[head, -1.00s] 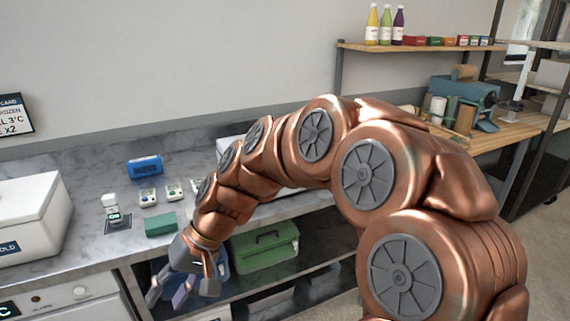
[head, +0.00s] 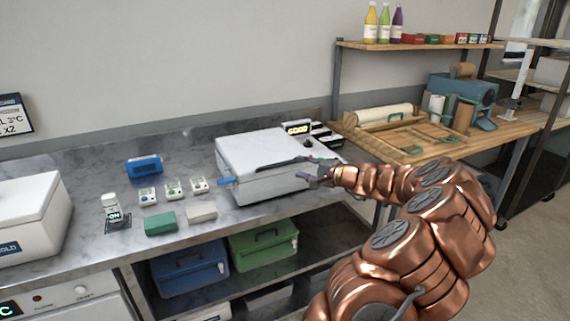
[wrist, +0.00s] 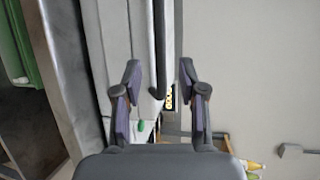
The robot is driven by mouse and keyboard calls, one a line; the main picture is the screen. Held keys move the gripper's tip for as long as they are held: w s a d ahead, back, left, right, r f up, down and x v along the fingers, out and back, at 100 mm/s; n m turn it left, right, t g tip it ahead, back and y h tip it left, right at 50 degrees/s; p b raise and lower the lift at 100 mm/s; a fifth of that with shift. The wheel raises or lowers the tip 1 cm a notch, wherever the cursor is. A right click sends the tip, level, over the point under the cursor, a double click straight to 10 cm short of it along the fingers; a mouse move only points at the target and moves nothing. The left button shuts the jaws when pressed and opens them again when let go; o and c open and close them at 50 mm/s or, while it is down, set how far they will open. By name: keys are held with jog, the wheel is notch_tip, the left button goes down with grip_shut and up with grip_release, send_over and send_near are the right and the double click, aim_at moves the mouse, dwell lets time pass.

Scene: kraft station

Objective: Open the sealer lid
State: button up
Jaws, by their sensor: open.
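The sealer (head: 262,186) is a white box on the marble counter, and its white lid (head: 262,147) looks shut. A dark bar handle (head: 275,164) runs along the lid's front edge. My gripper (head: 308,169) is at the right front corner of the sealer, close to the right end of this handle. In the wrist view my gripper (wrist: 159,74) is open, and the dark handle (wrist: 159,45) shows between the two fingertips, with space on both sides. I cannot tell how far it is in depth. A green spot (wrist: 140,126) shows near the left finger.
Several small devices, a green block (head: 160,223) and a blue item (head: 144,166) lie left of the sealer. A lit display (head: 298,129) stands behind it. A wooden bench (head: 420,150) is to the right. Blue and green boxes (head: 263,248) sit on the shelf below.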

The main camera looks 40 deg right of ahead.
aim_at(286, 164)
jog(key=shift+p+x, duration=1.1)
jog(key=shift+x, duration=2.7)
grip_shut()
